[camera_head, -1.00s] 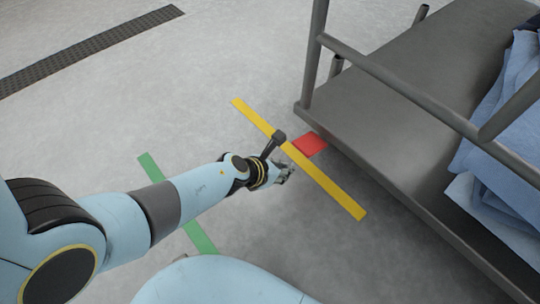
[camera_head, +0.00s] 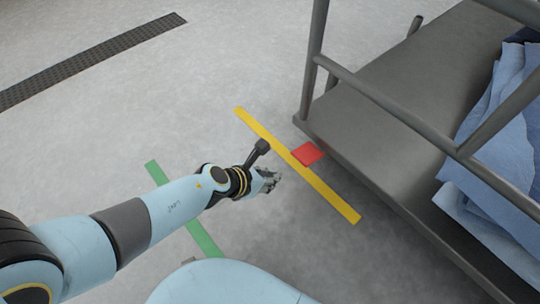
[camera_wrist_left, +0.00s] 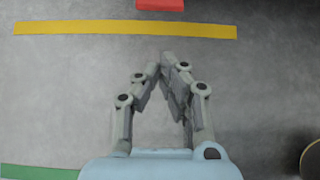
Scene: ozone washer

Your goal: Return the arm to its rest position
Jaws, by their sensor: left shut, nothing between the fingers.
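My left arm comes in from the left in the head view. Its gripper (camera_head: 274,179) is above the grey floor, just to the left of the yellow floor stripe. In the left wrist view the gripper (camera_wrist_left: 161,62) has its fingertips together with nothing between them. My right gripper is in neither view.
A grey metal cart (camera_head: 395,88) with tubular rails and folded blue cloth (camera_head: 505,150) stands at the right. A yellow stripe (camera_head: 330,195), a red patch (camera_head: 308,153) and a green stripe (camera_head: 204,240) mark the floor. A dark grate (camera_head: 90,62) lies upper left. Floor between is clear.

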